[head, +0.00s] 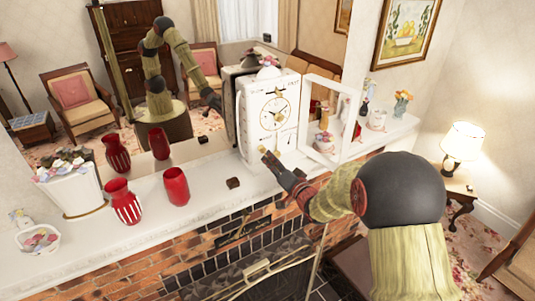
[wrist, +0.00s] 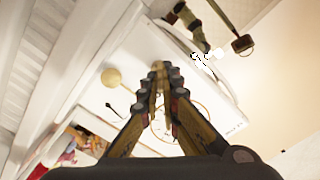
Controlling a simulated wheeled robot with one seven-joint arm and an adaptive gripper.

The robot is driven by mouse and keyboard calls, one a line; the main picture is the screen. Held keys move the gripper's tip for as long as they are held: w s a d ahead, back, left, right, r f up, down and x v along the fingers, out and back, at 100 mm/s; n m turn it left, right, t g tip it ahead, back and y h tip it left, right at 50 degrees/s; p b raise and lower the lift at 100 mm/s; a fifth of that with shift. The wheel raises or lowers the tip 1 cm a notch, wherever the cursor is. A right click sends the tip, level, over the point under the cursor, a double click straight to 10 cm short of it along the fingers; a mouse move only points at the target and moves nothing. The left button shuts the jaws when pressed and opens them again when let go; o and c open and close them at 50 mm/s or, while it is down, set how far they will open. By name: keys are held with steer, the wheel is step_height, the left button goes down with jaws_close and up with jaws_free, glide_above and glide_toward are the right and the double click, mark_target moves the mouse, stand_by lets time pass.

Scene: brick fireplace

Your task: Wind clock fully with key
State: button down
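The white clock (head: 268,125) stands upright on the mantel, with a round dial (head: 273,113) and black hands. Its white-framed door (head: 341,137) is swung open to the right. My gripper (head: 268,158) is in front of the clock's lower front, below the dial. In the wrist view my gripper (wrist: 158,78) points at the clock face, its fingers drawn together around a narrow brass-coloured piece that looks like the key (wrist: 157,84). Most of the key is hidden between the fingers. I cannot tell whether it touches the clock. A round gold disc (wrist: 111,77) shows beside the fingers.
Red vases (head: 176,187), a small dark block (head: 233,183) and a white flower planter (head: 75,190) stand on the mantel (head: 145,215) left of the clock. Figurines (head: 377,118) stand to the right, behind the open door. A mirror behind reflects the room and my arm.

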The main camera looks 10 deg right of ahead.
steer(key=shift+a+r, duration=0.15)
steer(key=shift+r+m+p, duration=0.15)
steer(key=shift+m+p, duration=0.3)
steer(key=shift+m, duration=0.15)
steer(key=m+p, duration=0.1)
steer(key=m, duration=0.2)
steer(key=shift+w, duration=0.15)
steer(key=shift+r, duration=0.1)
steer(key=shift+r+m+p, duration=0.1)
steer(key=shift+m+p, duration=0.55)
steer(key=shift+m, duration=0.15)
steer(key=m+p, duration=0.1)
steer(key=m, duration=0.2)
steer(key=shift+w, duration=0.1)
